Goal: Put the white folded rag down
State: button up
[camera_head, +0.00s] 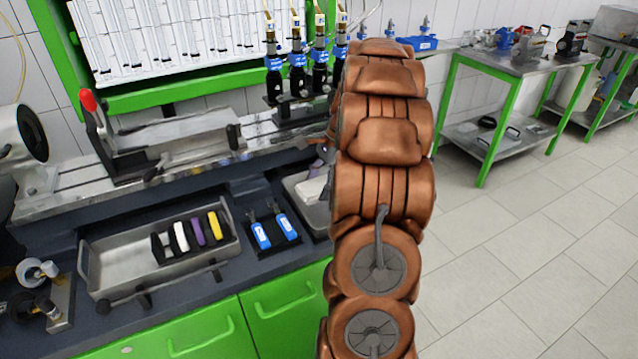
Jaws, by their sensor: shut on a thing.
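My copper-coloured arm covers the middle of the view and hides most of my gripper. Only a small dark grey part of the gripper (325,152) shows at the arm's left edge, and its fingertips are hidden. My gripper is shut on the white folded rag. A flat white piece, which looks like the rag (314,187), shows just below it, over a shallow metal tray (300,182) on the bench. The arm covers its right side. I cannot tell whether it touches the tray.
Left of it, two blue-handled tools (272,232) lie on a dark holder. A larger metal tray (112,268) holds a black rack with white, purple and yellow items. Blue-banded pump fittings (297,60) stand behind. A metal rail bench runs along the back. Open floor lies right.

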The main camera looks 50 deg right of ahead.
jog(key=shift+f, duration=0.6)
jog(key=o, duration=1.3)
jog(key=shift+b+v, duration=0.85)
jog(key=shift+v, duration=5.7)
jog(key=shift+a+r, duration=0.1)
jog(key=shift+a, duration=0.1)
